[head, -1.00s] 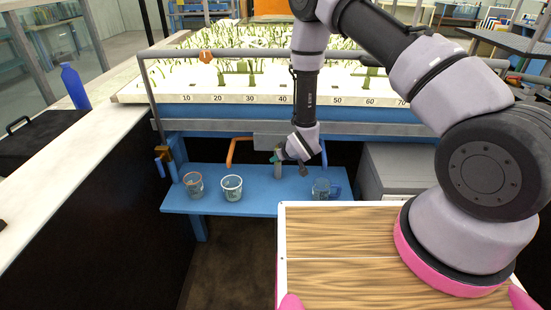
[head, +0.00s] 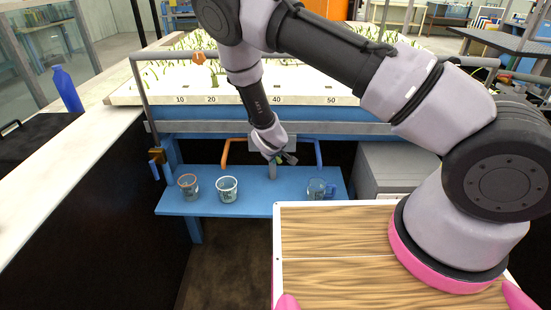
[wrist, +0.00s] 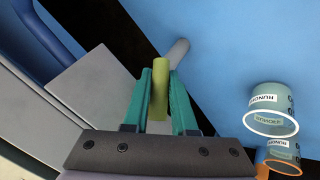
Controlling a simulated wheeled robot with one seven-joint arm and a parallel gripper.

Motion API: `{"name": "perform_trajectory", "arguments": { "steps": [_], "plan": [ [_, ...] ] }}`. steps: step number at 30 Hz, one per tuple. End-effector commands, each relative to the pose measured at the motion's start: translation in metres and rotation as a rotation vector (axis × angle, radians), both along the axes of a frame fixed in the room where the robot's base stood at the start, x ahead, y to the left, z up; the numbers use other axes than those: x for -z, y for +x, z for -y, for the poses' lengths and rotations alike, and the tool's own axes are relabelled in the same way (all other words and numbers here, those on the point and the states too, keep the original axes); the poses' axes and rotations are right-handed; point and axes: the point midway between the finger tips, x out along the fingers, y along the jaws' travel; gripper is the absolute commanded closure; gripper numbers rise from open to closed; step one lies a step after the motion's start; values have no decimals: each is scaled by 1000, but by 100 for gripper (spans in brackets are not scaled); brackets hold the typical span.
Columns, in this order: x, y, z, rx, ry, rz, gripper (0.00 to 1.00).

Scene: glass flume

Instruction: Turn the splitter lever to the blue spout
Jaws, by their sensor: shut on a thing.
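In the wrist view my gripper (wrist: 161,76) has its two teal fingers closed on the yellow-green splitter lever (wrist: 159,97). A grey rod (wrist: 178,51) shows beyond it. In the head view my gripper (head: 289,158) is in front of the grey splitter box (head: 289,141) and points to the right; the lever is too small to make out there. The orange spout (head: 225,153) bends down on the left. The blue spout (head: 319,153) bends down on the right, close to my gripper. The blue spout also shows at the wrist view's upper left (wrist: 62,32).
The blue shelf (head: 250,205) below holds an orange-rimmed cup (head: 188,187), a white-rimmed cup (head: 227,189) and a clear cup (head: 317,189) with blue at its side. A grey cabinet (head: 390,172) stands right. The flume's rail (head: 230,128) runs above.

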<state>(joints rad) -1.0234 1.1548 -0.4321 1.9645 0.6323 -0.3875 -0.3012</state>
Motion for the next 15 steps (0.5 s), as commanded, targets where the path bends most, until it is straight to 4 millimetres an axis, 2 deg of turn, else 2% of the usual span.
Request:
{"name": "perform_trajectory", "arguments": {
  "steps": [11,12,14,15],
  "plan": [
    [1,-1,1,1,-6,-2,100],
    [1,-1,1,1,-6,-2,67],
    [1,-1,1,1,-6,-2,45],
    [1,0,1,0,-5,-2,45]
  ]
}}
